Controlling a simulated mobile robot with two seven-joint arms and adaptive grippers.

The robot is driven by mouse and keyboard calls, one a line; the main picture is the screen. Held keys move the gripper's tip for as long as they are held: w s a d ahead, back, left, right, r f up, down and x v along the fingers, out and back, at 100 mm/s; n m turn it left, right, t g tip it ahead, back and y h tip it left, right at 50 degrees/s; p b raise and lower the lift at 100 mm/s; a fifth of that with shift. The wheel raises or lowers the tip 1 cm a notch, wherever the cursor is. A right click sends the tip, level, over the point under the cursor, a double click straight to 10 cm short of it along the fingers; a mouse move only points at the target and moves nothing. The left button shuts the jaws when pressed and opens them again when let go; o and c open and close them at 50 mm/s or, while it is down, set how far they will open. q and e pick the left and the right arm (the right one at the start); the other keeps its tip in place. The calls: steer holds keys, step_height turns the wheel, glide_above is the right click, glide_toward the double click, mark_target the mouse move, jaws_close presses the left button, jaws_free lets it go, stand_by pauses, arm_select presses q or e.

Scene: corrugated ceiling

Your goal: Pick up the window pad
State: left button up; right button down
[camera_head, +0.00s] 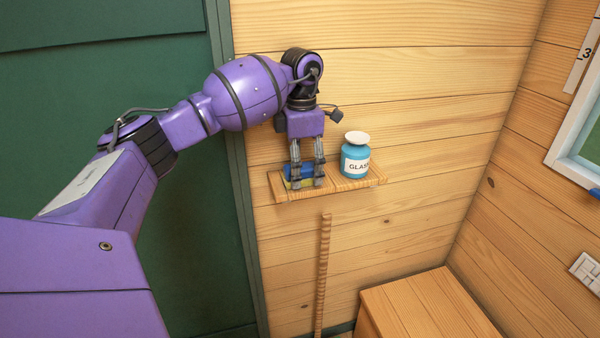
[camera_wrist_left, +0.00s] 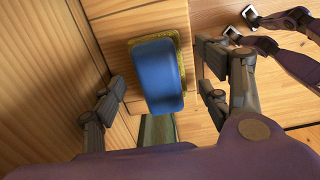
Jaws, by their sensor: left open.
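The window pad is a blue block with a yellow-green edge (camera_head: 291,171), lying on a small wooden wall shelf (camera_head: 352,184). In the left wrist view the blue pad (camera_wrist_left: 157,75) lies between the two fingers, with a visible gap on its left side. My left gripper (camera_head: 306,182) points down over the pad, its fingers reaching to about shelf level. It is open and holds nothing; in the wrist view its fingertips (camera_wrist_left: 155,88) stand on both sides of the pad. The fingers hide part of the pad in the head view. My right gripper is not in view.
A wooden stick (camera_head: 323,270) stands upright below the shelf. A wooden box (camera_head: 425,305) is at lower right, and a window frame (camera_head: 577,150) is at far right.

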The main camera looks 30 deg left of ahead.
arm_select(q)
steer(key=shift+f, duration=0.45)
steer(key=shift+c, duration=0.4)
steer(key=c, duration=1.1)
steer(key=shift+c, duration=0.2)
steer(key=shift+r, duration=0.1)
